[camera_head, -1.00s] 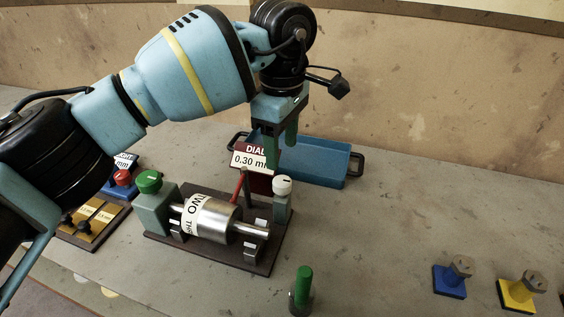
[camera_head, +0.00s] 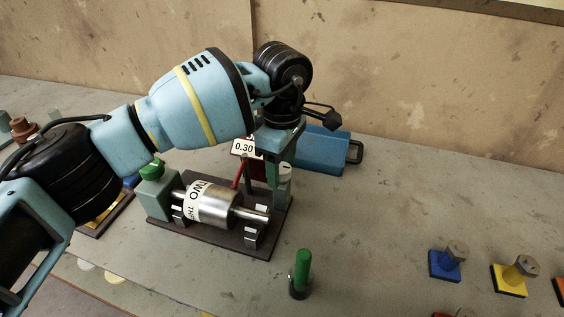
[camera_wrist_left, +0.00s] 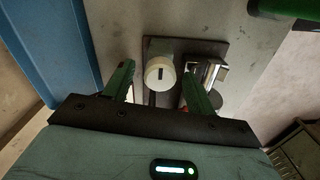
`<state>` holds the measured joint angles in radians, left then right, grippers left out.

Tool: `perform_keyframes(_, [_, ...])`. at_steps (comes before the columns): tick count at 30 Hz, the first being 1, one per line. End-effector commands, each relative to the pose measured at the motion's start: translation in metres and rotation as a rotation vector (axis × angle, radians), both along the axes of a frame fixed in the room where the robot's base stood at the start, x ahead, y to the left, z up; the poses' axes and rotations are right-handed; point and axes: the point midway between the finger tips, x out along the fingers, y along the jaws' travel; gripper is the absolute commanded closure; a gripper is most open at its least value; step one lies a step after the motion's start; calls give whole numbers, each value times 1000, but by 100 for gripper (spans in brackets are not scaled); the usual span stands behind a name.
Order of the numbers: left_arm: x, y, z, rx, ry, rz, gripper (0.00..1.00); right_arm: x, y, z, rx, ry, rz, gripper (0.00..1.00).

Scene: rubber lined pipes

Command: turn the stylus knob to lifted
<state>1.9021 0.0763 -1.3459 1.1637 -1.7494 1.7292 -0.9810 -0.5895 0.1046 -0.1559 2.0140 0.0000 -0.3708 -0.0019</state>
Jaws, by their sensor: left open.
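The stylus knob is white with a dark mark on its top. In the head view the knob (camera_head: 285,169) stands at the back right of the dark rig base (camera_head: 217,240), partly hidden by my left gripper (camera_head: 279,166). In the left wrist view the knob (camera_wrist_left: 160,74) lies between the two green fingers of my left gripper (camera_wrist_left: 158,71), with gaps on both sides. The gripper is open and points down. A red stylus arm (camera_head: 238,176) reaches to the metal roller (camera_head: 212,204). The dial sign (camera_head: 244,147) is partly hidden. My right gripper is out of view.
A green knob (camera_head: 152,168) tops the rig's left block. A green-topped post (camera_head: 302,268) stands in front. Blue (camera_head: 445,265) and yellow (camera_head: 508,281) based pieces stand at right, with bare bench between.

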Motion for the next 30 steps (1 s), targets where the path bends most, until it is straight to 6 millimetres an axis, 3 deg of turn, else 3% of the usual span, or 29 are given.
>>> perform_keyframes(3, [0,0,0,0,0,0,44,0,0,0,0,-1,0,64])
perform_keyframes(14, [0,0,0,0,1,0,89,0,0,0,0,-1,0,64])
perform_keyframes(23, [0,0,2,0,0,43,89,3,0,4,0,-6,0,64])
perform_keyframes(30, [0,0,3,1,0,185,89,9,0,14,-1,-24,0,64])
